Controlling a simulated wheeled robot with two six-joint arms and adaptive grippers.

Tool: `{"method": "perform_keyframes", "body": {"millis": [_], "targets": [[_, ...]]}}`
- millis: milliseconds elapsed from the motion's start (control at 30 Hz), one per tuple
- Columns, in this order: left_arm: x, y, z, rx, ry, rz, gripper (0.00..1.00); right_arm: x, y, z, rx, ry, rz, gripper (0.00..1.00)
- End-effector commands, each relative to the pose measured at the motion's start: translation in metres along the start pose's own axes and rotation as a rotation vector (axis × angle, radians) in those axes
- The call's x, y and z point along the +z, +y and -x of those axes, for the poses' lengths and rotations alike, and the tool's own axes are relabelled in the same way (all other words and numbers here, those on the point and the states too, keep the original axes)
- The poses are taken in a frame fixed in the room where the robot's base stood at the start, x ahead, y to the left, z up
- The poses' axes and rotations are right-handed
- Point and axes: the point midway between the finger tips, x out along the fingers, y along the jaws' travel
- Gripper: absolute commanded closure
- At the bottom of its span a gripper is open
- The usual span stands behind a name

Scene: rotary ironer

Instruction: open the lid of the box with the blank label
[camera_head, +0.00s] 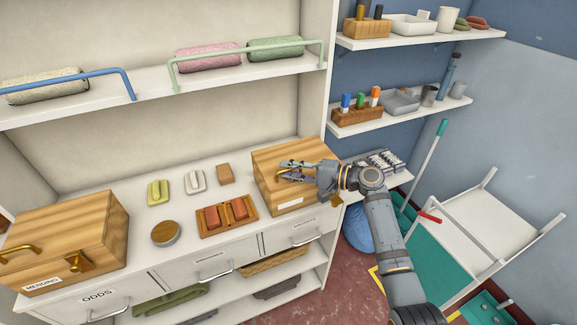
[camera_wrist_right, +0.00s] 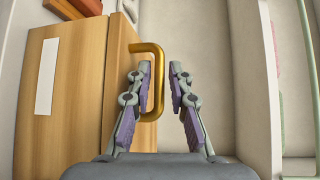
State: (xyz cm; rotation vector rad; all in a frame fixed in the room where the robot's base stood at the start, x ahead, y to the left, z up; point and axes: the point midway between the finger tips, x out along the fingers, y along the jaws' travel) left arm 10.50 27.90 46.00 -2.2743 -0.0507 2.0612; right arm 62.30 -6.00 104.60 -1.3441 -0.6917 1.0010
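The wooden box with the blank white label (camera_head: 289,203) stands at the right end of the counter. Its lid (camera_head: 285,153) is down. In the right wrist view the blank label (camera_wrist_right: 47,76) is on the box front, and a brass handle (camera_wrist_right: 157,80) stands out from the lid. My right gripper (camera_head: 284,171) is at the lid, fingers apart. In the wrist view the right gripper (camera_wrist_right: 163,75) has the handle's bar between its fingers, close to the left finger; contact cannot be told. The right gripper partly hides the handle in the head view. My left gripper is out of view.
Another wooden box (camera_head: 75,232), labelled MENDING, stands at the counter's left. Between them lie soap-like blocks, a round tin (camera_head: 166,233) and a wooden tray (camera_head: 228,231) with reddish blocks. A shelf (camera_head: 150,88) with rolled towels runs above the counter.

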Motion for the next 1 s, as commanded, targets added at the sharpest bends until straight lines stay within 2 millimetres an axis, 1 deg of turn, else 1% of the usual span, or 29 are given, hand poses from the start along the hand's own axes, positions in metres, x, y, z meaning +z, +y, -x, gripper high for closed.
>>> {"method": "perform_keyframes", "body": {"millis": [100,333,367,400,500,867,1000], "targets": [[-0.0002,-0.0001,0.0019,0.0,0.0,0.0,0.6,0.0003,0.0003,-0.0065,0.001,0.0,0.0,0.8],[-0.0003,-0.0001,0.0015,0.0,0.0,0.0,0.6,0.0001,0.0011,-0.0072,0.002,0.0,0.0,0.8],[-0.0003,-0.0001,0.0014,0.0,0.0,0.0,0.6,0.0001,0.0011,-0.0071,0.002,0.0,0.0,0.83],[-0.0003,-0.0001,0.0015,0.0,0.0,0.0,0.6,0.0001,0.0011,-0.0071,0.002,0.0,0.0,0.89],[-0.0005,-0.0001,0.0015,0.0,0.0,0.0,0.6,0.0001,0.0011,-0.007,0.002,0.0,0.0,1.0],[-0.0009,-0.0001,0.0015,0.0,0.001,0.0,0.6,0.0002,0.0015,-0.0068,0.003,0.0,0.0,1.0],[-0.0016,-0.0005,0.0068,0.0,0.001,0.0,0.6,0.0004,-0.0028,-0.0066,0.009,0.0,-0.007,1.0]]}}
